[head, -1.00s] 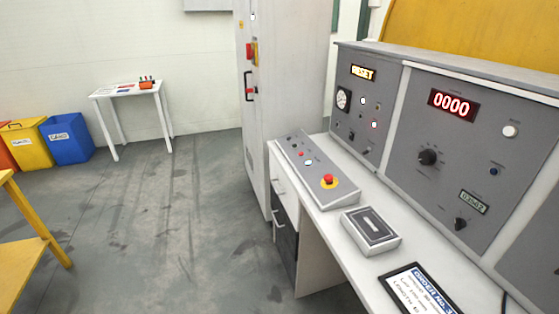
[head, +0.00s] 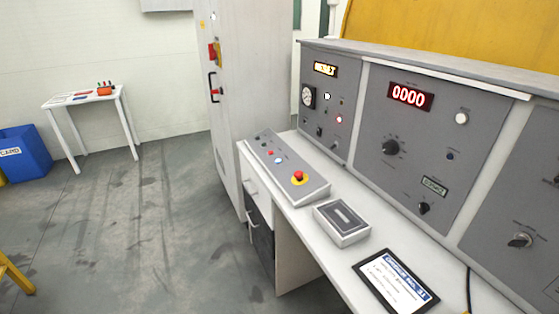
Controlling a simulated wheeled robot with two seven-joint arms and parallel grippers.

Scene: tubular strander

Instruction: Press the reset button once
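The grey control panel (head: 430,185) stands at the back of the white desk. It bears a red "0000" display (head: 410,96), a white round button (head: 461,118), a small blue button (head: 450,156) and a black knob (head: 390,147). The panel section to its left has a lit yellow display (head: 325,69), a gauge (head: 308,97), a white light (head: 327,97) and a red light (head: 339,119). A sloped console (head: 285,165) on the desk carries several small buttons and a red mushroom button (head: 298,177). The labels are too small to tell which is the reset button. Neither gripper shows.
A grey box (head: 342,222) and a framed order sheet (head: 396,282) lie on the desk. A tall white cabinet (head: 250,70) stands left of it. A small white table (head: 90,98) and blue bin (head: 25,152) are farther left. The floor between is clear.

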